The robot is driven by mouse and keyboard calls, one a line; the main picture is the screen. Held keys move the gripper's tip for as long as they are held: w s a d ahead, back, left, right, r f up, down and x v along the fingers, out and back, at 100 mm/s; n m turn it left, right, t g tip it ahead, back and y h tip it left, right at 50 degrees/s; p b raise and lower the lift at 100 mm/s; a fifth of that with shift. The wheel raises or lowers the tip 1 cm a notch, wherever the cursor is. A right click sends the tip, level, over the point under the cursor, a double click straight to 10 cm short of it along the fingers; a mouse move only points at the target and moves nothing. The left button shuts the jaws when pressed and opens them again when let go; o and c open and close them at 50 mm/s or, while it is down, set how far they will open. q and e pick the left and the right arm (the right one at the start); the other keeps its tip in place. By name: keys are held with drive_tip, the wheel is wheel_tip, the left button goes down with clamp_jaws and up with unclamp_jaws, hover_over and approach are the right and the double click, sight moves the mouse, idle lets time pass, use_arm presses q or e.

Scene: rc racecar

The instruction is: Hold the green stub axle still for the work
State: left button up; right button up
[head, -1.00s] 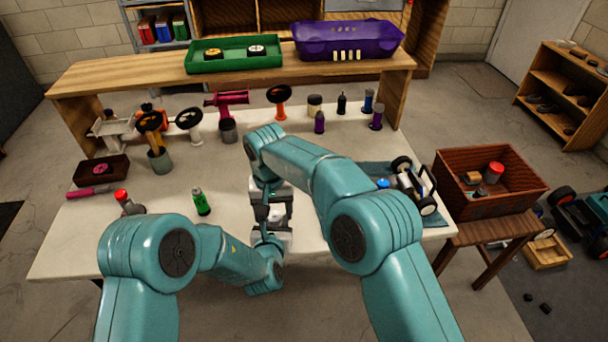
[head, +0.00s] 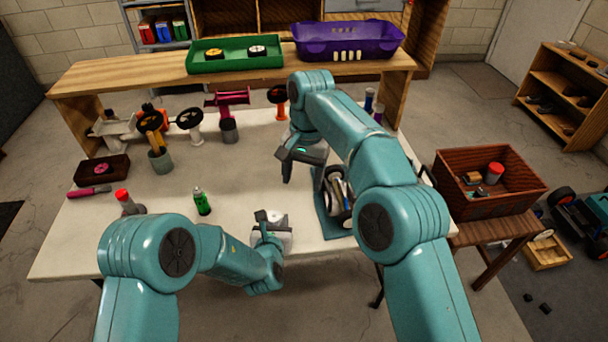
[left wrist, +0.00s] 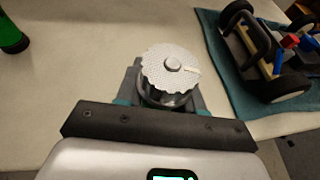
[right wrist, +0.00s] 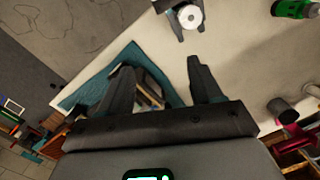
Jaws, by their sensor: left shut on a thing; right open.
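My left gripper (head: 263,218) is near the front middle of the white table. In the left wrist view it is shut on a grey part with a round, ridged top (left wrist: 170,70) and a small knob in its centre. My right gripper (head: 288,170) is open and empty, above the table, left of the car and apart from the held part.
A racecar chassis (head: 338,196) stands on a teal mat (left wrist: 229,82) to the right. A wooden crate (head: 477,207) is on the right. The front left tabletop is mostly clear.

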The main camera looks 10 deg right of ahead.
drive_tip(key=shift+w+d+f, duration=0.1)
drive_tip(key=shift+d, duration=0.2)
drive_tip(key=m+h, duration=0.1)
approach(276, 214)
drive_tip(key=shift+t, duration=0.4)
drive_tip(key=f, duration=0.7)
drive_tip(key=shift+s+f, duration=0.3)
drive_tip(key=shift+s, duration=0.05)
drive_tip(key=shift+a+f, duration=0.1)
drive_tip(key=shift+f, duration=0.35)
